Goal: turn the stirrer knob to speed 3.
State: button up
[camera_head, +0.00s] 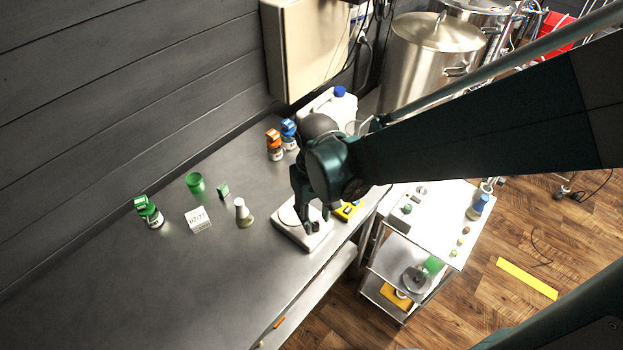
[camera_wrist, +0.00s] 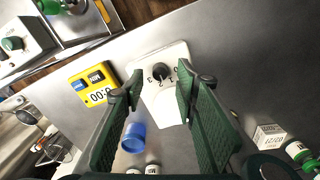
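The stirrer (camera_head: 290,219) is a white, flat, boxy unit on the steel bench, below my gripper in the head view. In the wrist view the stirrer (camera_wrist: 174,106) shows a round black knob (camera_wrist: 160,70) near its edge, with the digits 0 to 3 in an arc beside it. I cannot tell clearly which digit the knob points at. My gripper (camera_wrist: 159,82) is open, its two dark green fingers apart with the knob between or just beyond their tips. Contact is not visible. In the head view my gripper (camera_head: 312,225) points down over the stirrer and partly hides it.
A yellow device with a display (camera_wrist: 95,84) lies close beside the stirrer. A conical flask (camera_head: 243,213), a green cup (camera_head: 195,182) and a white label block (camera_head: 198,220) stand left on the bench. A white cart (camera_head: 440,215) is to the right.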

aim_at(315, 225)
notch_tip(315, 225, up, 9)
dwell(0.7)
dwell(0.4)
notch_tip(315, 225, down, 4)
jog(key=n+p, duration=0.6)
jog(key=n, duration=0.3)
jog(key=shift+r, duration=0.15)
jog(key=shift+f, duration=3.9)
